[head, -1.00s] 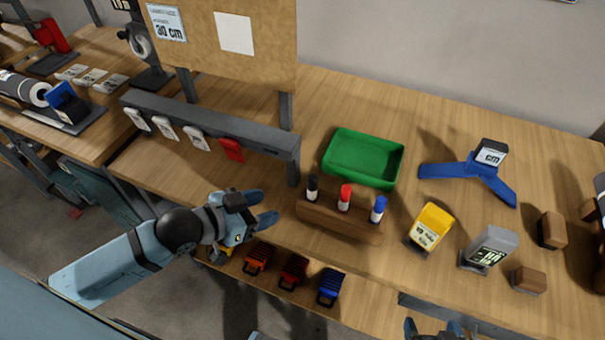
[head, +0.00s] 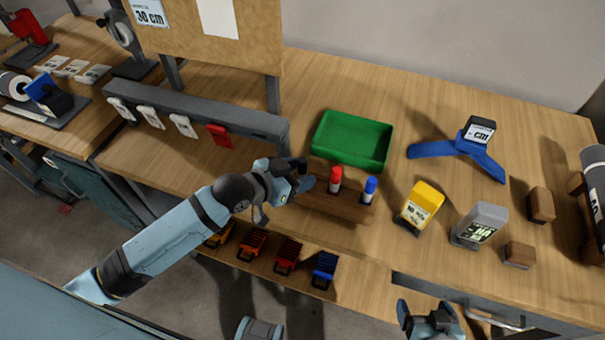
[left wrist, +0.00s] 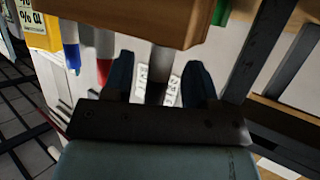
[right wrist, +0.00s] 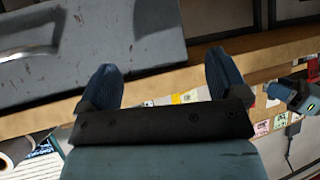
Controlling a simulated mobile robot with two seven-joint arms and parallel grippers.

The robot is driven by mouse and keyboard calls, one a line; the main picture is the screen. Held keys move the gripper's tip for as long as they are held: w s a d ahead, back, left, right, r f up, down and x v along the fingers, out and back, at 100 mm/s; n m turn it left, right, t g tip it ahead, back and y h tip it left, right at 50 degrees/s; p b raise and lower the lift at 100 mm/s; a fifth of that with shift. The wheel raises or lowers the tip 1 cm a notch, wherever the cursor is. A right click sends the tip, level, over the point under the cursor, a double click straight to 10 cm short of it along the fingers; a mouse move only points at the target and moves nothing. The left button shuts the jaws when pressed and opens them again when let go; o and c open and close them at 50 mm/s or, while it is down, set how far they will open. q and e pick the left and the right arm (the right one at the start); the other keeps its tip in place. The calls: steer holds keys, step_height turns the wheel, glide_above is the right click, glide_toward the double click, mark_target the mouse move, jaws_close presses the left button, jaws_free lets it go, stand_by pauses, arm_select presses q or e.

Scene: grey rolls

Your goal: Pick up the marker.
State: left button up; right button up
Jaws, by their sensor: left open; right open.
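A wooden holder (head: 340,208) on the bench carries a black marker (head: 303,167), a red marker (head: 335,180) and a blue marker (head: 369,190), all upright. My left gripper (head: 298,182) is at the holder's left end, around the black marker and partly hiding it. In the left wrist view the open fingers (left wrist: 160,80) stand on either side of the black marker's pale body (left wrist: 160,60); contact cannot be told. The red marker (left wrist: 105,55) and blue marker (left wrist: 71,45) show beside it. My right gripper (head: 430,318) is open and empty by the bench's front edge.
A green tray (head: 352,140) sits behind the holder. Yellow (head: 420,205) and grey (head: 480,224) labelled devices stand to its right, with a blue stand (head: 465,149) behind them. A grey rail (head: 200,112) with tags is at the left. Coloured bins (head: 287,255) sit below in front.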

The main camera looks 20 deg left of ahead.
arm_select(q)
steer(key=shift+w+d+f, duration=0.25)
steer(key=shift+w+d, duration=0.15)
steer(key=shift+w, duration=0.15)
jaws_close()
step_height(320, 180, up, 20)
steer(key=p, duration=0.2)
stand_by(0.3)
